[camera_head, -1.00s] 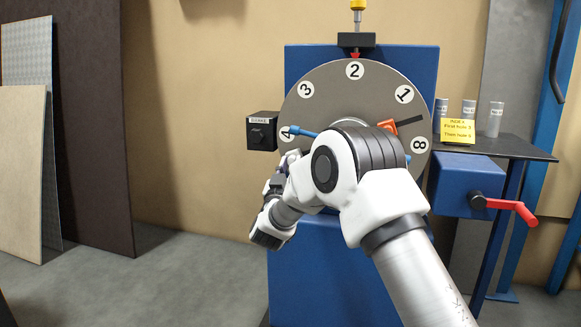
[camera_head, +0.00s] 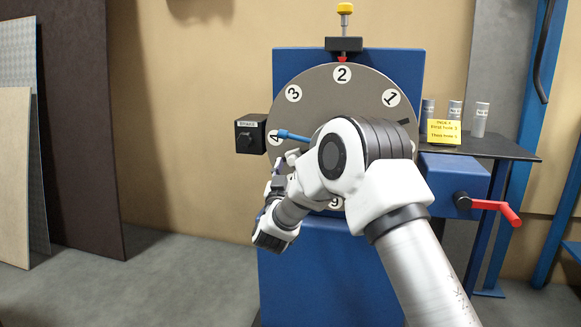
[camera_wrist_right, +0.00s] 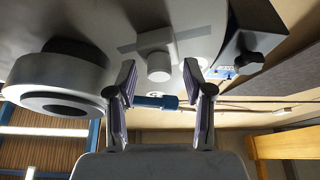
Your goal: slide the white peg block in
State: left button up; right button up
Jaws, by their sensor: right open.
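The white peg block (camera_wrist_right: 154,38) shows in the right wrist view as a pale block with a short round peg (camera_wrist_right: 158,66), at the face of the grey disc (camera_wrist_right: 95,22). My right gripper (camera_wrist_right: 160,74) is open, its two fingers on either side of and below the peg in that view, with nothing gripped. A blue rod (camera_wrist_right: 155,101) shows between the fingers. In the head view my right gripper (camera_head: 284,168) is at the lower left of the numbered disc (camera_head: 312,88), partly hidden by my arm. The block is hidden there. My left gripper is out of view.
A black box with a knob (camera_head: 250,134) stands left of the disc. The blue rod (camera_head: 293,136) sticks out near number 4. A yellow-topped plunger (camera_head: 344,22) is above. A red crank (camera_head: 498,208) and a black shelf (camera_head: 500,147) with grey cylinders are at right.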

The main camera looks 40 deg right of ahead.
jog(key=v, duration=1.1)
jog(key=shift+s+a+f, duration=0.2)
jog(key=shift+s, duration=0.1)
